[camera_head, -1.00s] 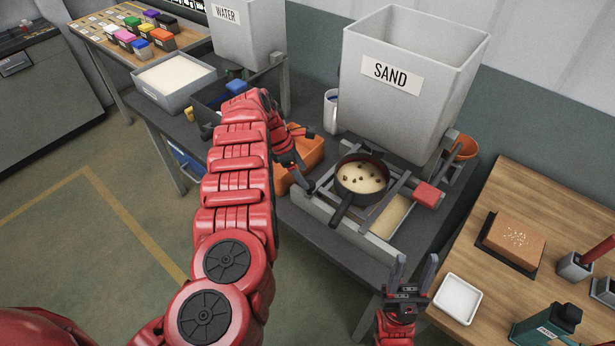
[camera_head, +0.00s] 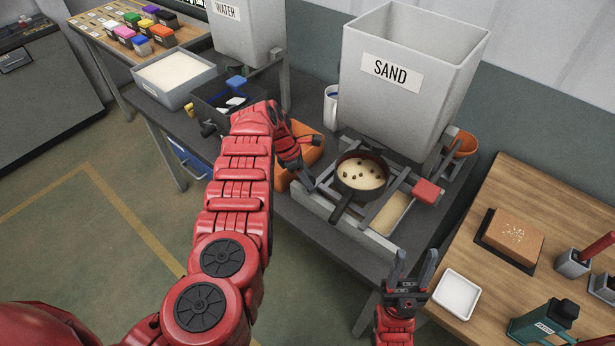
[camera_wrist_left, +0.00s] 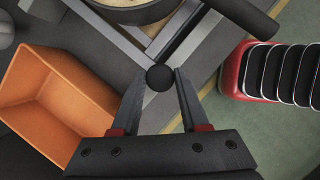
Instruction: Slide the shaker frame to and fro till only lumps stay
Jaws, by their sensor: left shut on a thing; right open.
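The shaker frame (camera_head: 405,183) is a set of grey bars with a red block (camera_head: 428,192) at its right end. A dark round sieve (camera_head: 341,184) with a handle sits on it, holding pale sand with several brown lumps (camera_head: 362,173). Below is a grey tray with sand (camera_head: 394,212). My left gripper (camera_head: 310,184) is at the frame's left side. In the left wrist view its fingers (camera_wrist_left: 159,88) close around a black ball knob (camera_wrist_left: 159,77) at the frame's end. My right gripper (camera_head: 412,266) is open and empty, in front of the table.
The big SAND hopper (camera_head: 400,110) stands behind the frame. An orange bin (camera_wrist_left: 50,100) is beside my left gripper. A wooden table (camera_head: 560,225) with a brick and white dish is at right.

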